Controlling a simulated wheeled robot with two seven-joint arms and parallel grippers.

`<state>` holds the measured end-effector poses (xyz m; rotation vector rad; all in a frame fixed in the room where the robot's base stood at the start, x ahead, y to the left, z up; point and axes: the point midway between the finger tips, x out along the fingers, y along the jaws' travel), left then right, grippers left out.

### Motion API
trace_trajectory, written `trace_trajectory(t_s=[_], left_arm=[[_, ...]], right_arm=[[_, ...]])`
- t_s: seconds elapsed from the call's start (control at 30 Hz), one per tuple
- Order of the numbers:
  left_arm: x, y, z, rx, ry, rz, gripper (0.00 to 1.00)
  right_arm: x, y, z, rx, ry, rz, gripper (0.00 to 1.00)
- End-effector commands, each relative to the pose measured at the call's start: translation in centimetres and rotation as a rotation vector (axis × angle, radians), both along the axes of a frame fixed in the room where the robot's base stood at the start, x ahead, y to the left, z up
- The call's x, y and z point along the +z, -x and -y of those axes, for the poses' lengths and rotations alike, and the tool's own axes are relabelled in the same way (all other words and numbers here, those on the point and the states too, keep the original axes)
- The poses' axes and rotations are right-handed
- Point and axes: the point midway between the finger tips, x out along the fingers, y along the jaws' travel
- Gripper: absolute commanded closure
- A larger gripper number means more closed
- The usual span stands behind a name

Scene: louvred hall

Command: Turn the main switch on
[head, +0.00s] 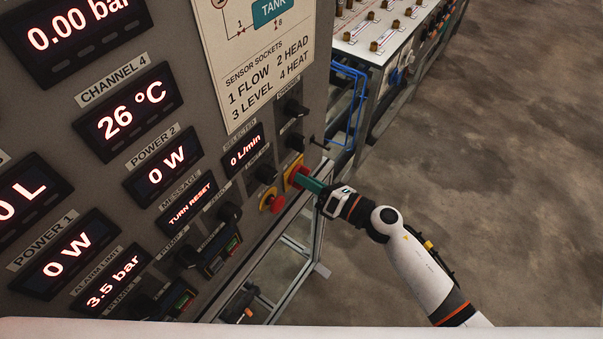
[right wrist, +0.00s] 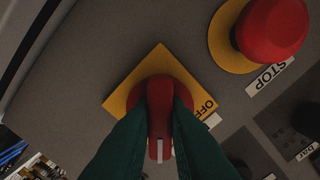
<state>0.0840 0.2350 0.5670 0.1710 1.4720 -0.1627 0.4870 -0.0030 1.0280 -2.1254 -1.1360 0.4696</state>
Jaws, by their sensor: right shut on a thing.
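The main switch is a red rotary knob on a yellow square plate on the grey panel. It shows in the head view (head: 297,173) at the panel's lower right and in the right wrist view (right wrist: 159,92). An "OFF" label is on the plate, at its right corner in the wrist view. My right gripper (head: 312,185) reaches the knob from the right. Its two green fingers are shut on the red handle, one on each side, also in the wrist view (right wrist: 158,135). The handle's white mark points to the bottom of the wrist view. My left gripper is not in view.
A red stop button (right wrist: 271,28) on a yellow disc sits close beside the switch; it also shows in the head view (head: 271,202). Black knobs (head: 265,173) and lit displays cover the panel. A display (head: 190,203) reads "TURN RESET". Open floor lies right.

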Motion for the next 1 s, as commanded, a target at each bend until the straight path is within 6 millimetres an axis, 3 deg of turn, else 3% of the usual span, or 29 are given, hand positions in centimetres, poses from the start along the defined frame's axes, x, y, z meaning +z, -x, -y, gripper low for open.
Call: trace_trajectory(t_s=[0.03,0.17,0.47,1.0], left_arm=[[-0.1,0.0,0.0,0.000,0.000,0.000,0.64],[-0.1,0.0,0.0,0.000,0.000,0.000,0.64],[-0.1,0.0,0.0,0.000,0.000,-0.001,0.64],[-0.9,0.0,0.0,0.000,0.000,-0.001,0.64]], right_arm=[[-0.2,0.0,0.0,-0.001,0.003,-0.001,0.82],[-0.2,0.0,0.0,-0.001,0.003,0.001,0.61],[-0.1,0.1,0.2,0.000,0.005,0.004,0.61],[-0.2,3.5,5.2,-0.001,0.006,0.005,0.61]])
